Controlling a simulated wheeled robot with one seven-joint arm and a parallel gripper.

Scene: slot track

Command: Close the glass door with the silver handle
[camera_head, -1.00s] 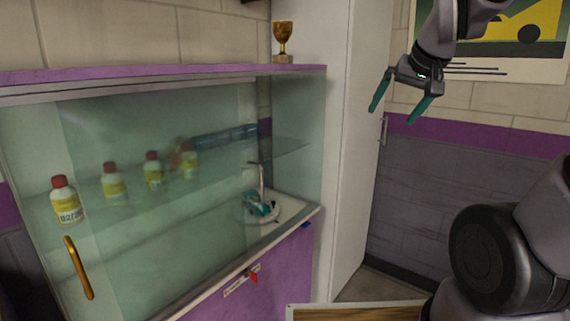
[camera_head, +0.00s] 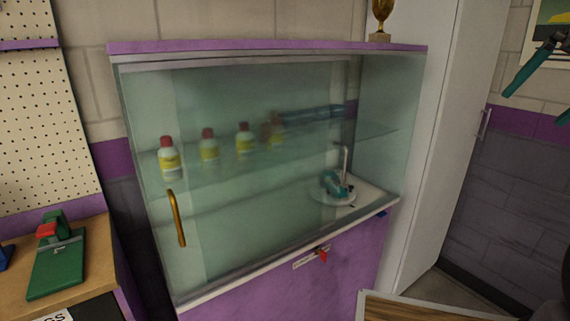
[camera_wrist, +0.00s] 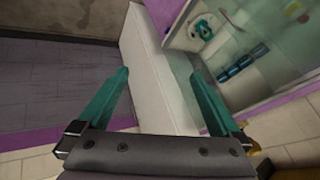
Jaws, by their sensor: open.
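A glass-fronted cabinet (camera_head: 268,48) with a purple top stands in the middle of the head view. Its glass front (camera_head: 240,195) has a gold handle (camera_head: 177,218) at the left. A narrow strip at the right end of the front looks clearer, as if uncovered. I cannot make out a silver handle on the glass; a silver handle (camera_head: 484,122) shows on the tall white cupboard (camera_head: 440,150) to the right. My gripper (camera_head: 536,104) is at the right edge of the head view, partly cut off, well apart from the glass. In the wrist view my gripper (camera_wrist: 160,75) is open and empty.
Several red-capped bottles (camera_head: 209,146) stand on the glass shelf inside. A teal object (camera_head: 335,185) sits on the cabinet floor. A gold trophy (camera_head: 381,18) stands on top. A workbench (camera_head: 95,250) with a green tool (camera_head: 55,265) is at the left. A wooden-topped surface (camera_head: 405,308) is below right.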

